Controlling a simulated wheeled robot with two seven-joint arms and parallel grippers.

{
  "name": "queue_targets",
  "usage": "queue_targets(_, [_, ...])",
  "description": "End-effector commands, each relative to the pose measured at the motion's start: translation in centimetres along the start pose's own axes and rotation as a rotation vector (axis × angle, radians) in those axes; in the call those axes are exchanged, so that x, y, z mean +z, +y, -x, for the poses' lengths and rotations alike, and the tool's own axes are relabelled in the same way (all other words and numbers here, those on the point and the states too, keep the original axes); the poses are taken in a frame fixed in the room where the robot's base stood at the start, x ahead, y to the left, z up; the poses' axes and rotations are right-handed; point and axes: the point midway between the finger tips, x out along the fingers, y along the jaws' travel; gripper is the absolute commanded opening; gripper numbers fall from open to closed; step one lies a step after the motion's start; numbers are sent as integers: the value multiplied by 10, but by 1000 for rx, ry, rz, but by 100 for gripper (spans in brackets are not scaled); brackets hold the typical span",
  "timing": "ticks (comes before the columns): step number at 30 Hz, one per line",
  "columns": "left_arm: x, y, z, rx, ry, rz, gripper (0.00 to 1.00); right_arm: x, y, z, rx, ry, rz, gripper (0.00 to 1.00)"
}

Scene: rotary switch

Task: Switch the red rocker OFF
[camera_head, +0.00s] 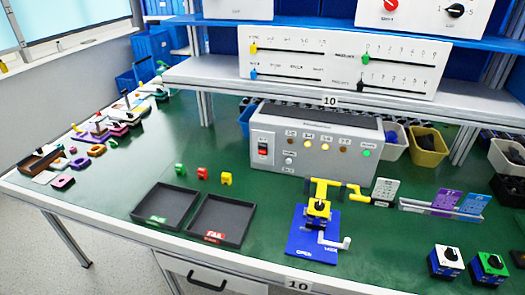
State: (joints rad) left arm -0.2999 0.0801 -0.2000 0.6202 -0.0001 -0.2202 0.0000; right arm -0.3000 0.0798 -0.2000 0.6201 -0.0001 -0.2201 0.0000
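The red rocker (263,153) is a small red switch in a dark frame, on a pale plate at the left end of the grey control box's front (325,165). The box stands towards the back of the green table, under the shelf. Which side of the rocker is pressed is too small to tell. Nothing covers the rocker. A row of small round lamps runs along the box front; some glow yellow and one at the right (366,153) is green. Neither of my grippers shows in the head view.
A blue-based yellow device with a crank (312,243) stands in front of the box. Two black trays (222,219) and small coloured blocks (202,173) lie to the left. A shelf (225,80) with a slider panel (345,60) overhangs behind. Knob boxes (445,262) stand front right.

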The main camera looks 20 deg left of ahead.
Motion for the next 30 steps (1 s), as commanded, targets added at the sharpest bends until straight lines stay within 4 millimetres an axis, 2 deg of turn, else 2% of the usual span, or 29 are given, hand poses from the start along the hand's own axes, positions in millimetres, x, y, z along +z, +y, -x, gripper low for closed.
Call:
queue_targets(7, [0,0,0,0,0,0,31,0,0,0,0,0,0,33])
queue_targets(12, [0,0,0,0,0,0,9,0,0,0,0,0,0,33])
queue_targets(15, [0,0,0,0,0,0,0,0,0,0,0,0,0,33])
queue_targets(30, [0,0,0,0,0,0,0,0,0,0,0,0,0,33])
